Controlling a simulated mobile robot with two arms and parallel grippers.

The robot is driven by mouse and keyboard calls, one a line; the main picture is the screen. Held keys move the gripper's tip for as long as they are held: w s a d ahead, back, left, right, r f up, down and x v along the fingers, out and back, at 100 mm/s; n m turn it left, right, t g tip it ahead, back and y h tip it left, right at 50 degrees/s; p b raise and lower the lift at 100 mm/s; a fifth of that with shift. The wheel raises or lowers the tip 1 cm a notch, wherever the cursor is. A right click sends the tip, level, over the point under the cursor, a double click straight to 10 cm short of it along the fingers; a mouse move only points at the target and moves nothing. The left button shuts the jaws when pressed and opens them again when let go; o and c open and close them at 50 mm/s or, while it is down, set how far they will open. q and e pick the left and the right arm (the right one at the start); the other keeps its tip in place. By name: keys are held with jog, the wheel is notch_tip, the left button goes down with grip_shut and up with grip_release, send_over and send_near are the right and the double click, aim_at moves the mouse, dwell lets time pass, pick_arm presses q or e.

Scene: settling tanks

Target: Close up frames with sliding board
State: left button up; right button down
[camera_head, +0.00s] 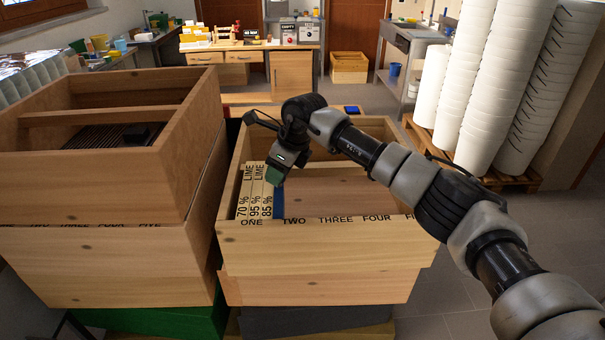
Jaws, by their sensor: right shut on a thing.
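A wooden box (320,262) marked ONE, TWO, THREE, FOUR along its front edge stands at centre. Inside its left end, several upright pale frames (257,195) stand close together, labelled with percentages and LIME. A blue board (278,205) stands upright against the right side of the frames, near the mark between ONE and TWO. My right gripper (275,177) reaches in from the right and is shut at the top of the blue board. The fingers partly hide the contact and the board's far part. My left gripper is not in view.
The box is empty right of the blue board, with bare wood (340,192) showing. A taller wooden box stack (100,255) stands close on the left. White bucket stacks (485,90) stand on a pallet at right. A workbench (290,72) is behind.

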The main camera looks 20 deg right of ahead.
jog(key=shift+w+a+r, duration=0.1)
jog(key=shift+a+r, duration=0.05)
jog(key=shift+a, duration=0.5)
jog(key=c, duration=0.6)
grip_release()
jog(key=shift+a, duration=0.1)
jog(key=shift+c, duration=0.2)
jog(key=shift+d+r, duration=0.1)
jog(key=shift+d, duration=0.15)
jog(key=b+v, duration=0.2)
jog(key=v, duration=0.8)
jog(key=shift+r+b, duration=0.2)
jog(key=shift+b, duration=0.2)
